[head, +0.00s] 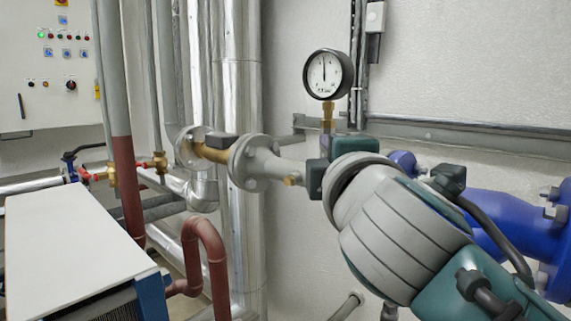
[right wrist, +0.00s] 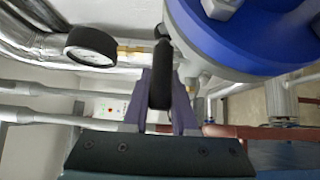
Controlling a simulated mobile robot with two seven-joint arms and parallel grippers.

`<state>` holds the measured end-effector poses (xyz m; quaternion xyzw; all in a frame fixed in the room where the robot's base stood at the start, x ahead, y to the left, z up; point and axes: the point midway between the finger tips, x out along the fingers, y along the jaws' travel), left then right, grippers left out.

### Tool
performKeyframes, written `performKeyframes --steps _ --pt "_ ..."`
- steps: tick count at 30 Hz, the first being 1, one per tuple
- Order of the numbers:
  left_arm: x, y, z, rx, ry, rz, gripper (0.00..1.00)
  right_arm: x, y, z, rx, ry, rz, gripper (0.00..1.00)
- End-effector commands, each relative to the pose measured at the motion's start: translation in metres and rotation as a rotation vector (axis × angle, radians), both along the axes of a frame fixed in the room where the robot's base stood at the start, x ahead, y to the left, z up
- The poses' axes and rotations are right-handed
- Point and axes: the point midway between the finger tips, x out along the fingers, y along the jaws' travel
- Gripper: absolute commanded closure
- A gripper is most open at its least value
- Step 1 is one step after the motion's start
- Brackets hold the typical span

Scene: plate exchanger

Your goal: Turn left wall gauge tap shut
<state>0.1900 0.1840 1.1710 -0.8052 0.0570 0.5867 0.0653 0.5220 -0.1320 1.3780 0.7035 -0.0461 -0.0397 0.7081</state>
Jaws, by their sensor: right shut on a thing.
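The wall gauge (head: 329,75) is a round white dial with a black rim on a brass stem (head: 328,118). It also shows tilted in the right wrist view (right wrist: 91,46). My right gripper (head: 322,160) is just below the stem, and my wrist hides most of the area behind it. In the right wrist view, the two purple-grey fingers of my right gripper (right wrist: 161,82) are shut on a dark, elongated tap handle (right wrist: 160,62), one finger on each side. The tap body is mostly hidden. My left gripper is not in view.
A grey flanged pipe (head: 258,163) with a brass section runs left of my right gripper. A large blue flanged pipe (head: 520,220) lies close on the right; its blue flange (right wrist: 240,35) is near the fingers. A white-topped unit (head: 75,235) stands at lower left.

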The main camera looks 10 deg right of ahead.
Motion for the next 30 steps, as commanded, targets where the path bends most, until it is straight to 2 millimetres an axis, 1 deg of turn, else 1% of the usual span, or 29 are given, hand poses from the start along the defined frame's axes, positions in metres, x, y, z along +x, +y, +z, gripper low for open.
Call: performKeyframes --steps 11,12,19,20,27,30 --pt "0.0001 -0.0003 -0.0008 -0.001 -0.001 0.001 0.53 0.0003 -0.0012 -0.0022 -0.008 0.003 -0.002 1.0" --pt "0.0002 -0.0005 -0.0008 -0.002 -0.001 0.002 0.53 0.0003 -0.0013 -0.0023 -0.008 0.003 -0.003 0.72" --pt "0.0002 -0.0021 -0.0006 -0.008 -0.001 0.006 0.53 0.0002 -0.001 -0.0017 -0.006 0.002 -0.002 0.46" --pt "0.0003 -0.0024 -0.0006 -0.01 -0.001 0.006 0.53 0.0002 -0.0009 -0.0016 -0.006 0.002 -0.002 0.44" --pt "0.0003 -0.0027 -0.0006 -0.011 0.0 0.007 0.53 -0.0003 -0.0007 -0.0012 -0.005 0.001 -0.002 0.44" --pt "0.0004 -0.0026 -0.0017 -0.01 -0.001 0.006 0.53 -0.0049 -0.0001 -0.0024 -0.005 0.002 -0.002 0.44"
